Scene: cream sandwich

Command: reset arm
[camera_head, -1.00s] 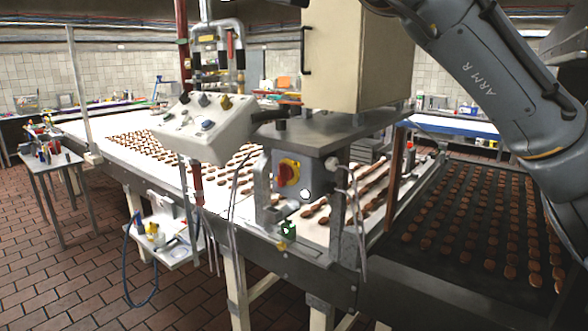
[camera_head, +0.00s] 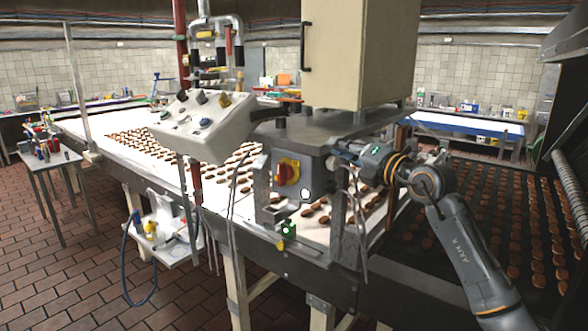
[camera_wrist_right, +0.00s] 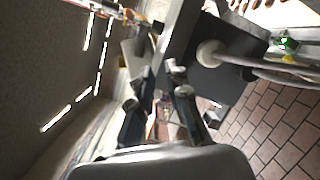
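My right arm comes in from the lower right in the head view, bends at a joint, and points left toward the machine. My right gripper (camera_head: 350,163) is small and dark there, at the right side of the switch box, partly lost against the metal frame. In the right wrist view its two dark fingers (camera_wrist_right: 162,88) stand apart with nothing visible held between them. Whether it touches the frame I cannot tell. My left gripper is in neither view.
The switch box (camera_head: 287,172) with its red and yellow knob, a control panel (camera_head: 205,127) and a cream cabinet (camera_head: 352,55) stand close to my right arm. Rows of brown biscuits lie on the white belt (camera_head: 112,125) and the dark conveyor (camera_head: 470,285). Tiled floor (camera_head: 75,270) is open at left.

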